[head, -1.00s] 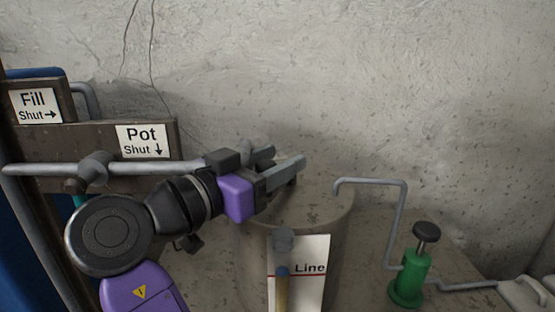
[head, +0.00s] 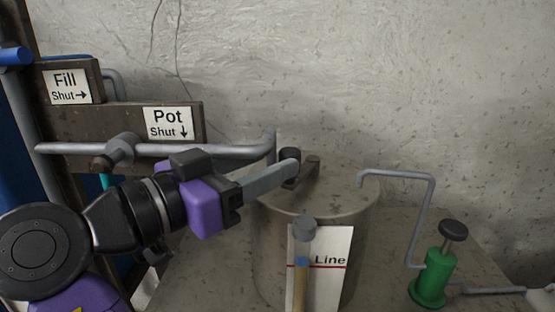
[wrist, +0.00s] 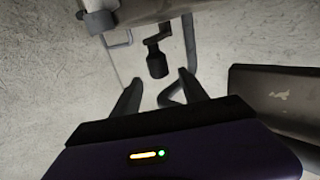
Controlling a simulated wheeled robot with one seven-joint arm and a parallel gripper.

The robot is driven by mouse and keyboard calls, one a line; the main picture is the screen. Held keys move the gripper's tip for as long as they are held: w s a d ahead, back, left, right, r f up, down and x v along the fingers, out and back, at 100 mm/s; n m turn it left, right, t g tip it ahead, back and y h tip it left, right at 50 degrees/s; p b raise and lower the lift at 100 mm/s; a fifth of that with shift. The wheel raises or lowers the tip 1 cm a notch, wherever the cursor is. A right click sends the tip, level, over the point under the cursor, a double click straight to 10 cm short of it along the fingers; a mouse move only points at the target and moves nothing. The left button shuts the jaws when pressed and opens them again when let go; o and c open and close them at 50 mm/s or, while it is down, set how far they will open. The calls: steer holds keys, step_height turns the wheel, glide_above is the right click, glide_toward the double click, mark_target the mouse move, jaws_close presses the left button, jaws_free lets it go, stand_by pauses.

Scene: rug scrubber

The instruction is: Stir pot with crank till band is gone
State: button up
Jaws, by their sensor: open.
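The grey pot (head: 350,215) stands upright on the bench, with its crank (head: 312,172) on top. The crank's dark knob (head: 290,153) is at the left end, by my fingertips in the head view. A sight tube stands before the pot, with a yellowish lower part and a small blue band (head: 302,261) near the red line of a "Line" card (head: 335,245). My gripper (head: 285,168) is open. In the wrist view the dark knob (wrist: 157,62) hangs ahead of and between my two spread fingers (wrist: 160,90); contact cannot be told.
A bent grey pipe (head: 400,177) and a green pump (head: 433,277) with a black knob stand right of the pot. At left are "Fill" (head: 66,85) and "Pot" (head: 168,122) signs and a grey pipe (head: 210,151) running towards the pot. A wall stands close behind.

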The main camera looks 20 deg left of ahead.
steer(key=shift+c, duration=0.4)
steer(key=shift+s, duration=0.1)
steer(key=c, duration=0.3)
steer(key=shift+s+a+n, duration=0.15)
steer(key=shift+a+n, duration=0.05)
steer(key=shift+n, duration=0.3)
steer(key=c, duration=0.4)
steer(key=s+a+n+y+p, duration=0.1)
steer(key=s+n+p, duration=0.1)
steer(key=n, duration=0.3)
steer(key=s+a+n+y+p, duration=0.1)
steer(key=n+p, duration=0.1)
steer(key=n, duration=0.3)
steer(key=s+a+n+t+p, duration=0.1)
steer(key=s+n+p, duration=0.1)
steer(key=n, duration=0.3)
steer(key=shift+s+a+y, duration=0.15)
steer(key=shift+s+y, duration=0.2)
steer(key=shift+y, duration=0.05)
jaws_close()
steer(key=w+d+n+p, duration=0.2)
steer(key=w+n, duration=0.2)
steer(key=w, duration=0.4)
steer(key=shift+w+d+f+y+p, duration=0.15)
steer(key=shift+d+f+y+p, duration=0.1)
steer(key=shift+y+p, duration=0.1)
